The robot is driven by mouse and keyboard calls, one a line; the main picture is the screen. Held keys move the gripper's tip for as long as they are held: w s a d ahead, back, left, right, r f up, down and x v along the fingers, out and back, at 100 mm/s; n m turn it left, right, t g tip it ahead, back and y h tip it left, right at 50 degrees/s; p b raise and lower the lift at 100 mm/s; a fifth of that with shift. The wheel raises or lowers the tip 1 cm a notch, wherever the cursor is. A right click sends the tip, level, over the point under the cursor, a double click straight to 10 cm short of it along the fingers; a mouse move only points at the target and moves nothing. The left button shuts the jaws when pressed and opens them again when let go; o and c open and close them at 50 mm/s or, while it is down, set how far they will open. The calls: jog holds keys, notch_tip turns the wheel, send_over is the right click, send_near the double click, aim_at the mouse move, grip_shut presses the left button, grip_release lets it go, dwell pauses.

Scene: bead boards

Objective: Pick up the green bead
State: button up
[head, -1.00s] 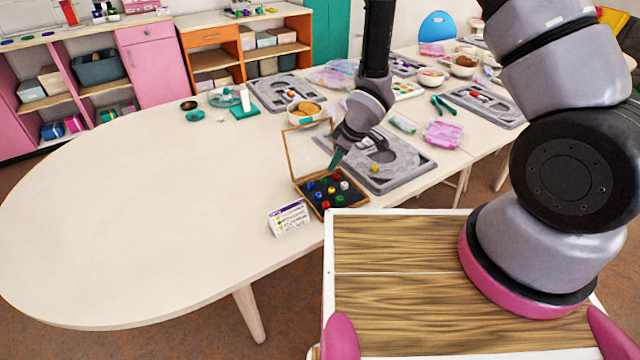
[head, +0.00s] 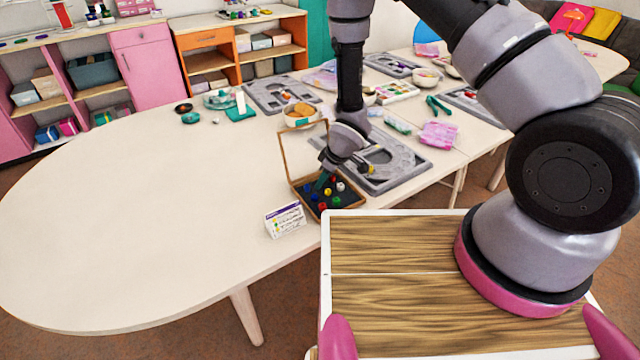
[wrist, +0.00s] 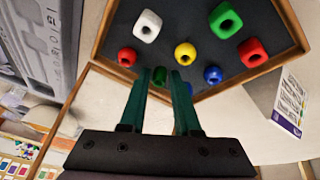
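A wooden box (head: 306,213) with an open lid and dark lining holds several beads. In the wrist view, one green bead (wrist: 225,20) lies clear between the white and red beads. A second, dark green bead (wrist: 159,76) shows partly between the fingertips of my gripper (wrist: 160,84), and the fingers hide much of it. My gripper is open, its teal fingers apart, low over the lid side of the box. In the head view, my gripper (head: 321,181) covers that end of the box, and the clear green bead (head: 336,202) sits at the near edge.
Close by are a white bead (wrist: 147,25), a yellow bead (wrist: 185,53), red beads (wrist: 127,57) and blue beads (wrist: 213,74). The raised lid (head: 283,158) stands behind the box. A printed card (head: 285,219) stands left of it; a grey board (head: 395,165) lies right.

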grip_shut()
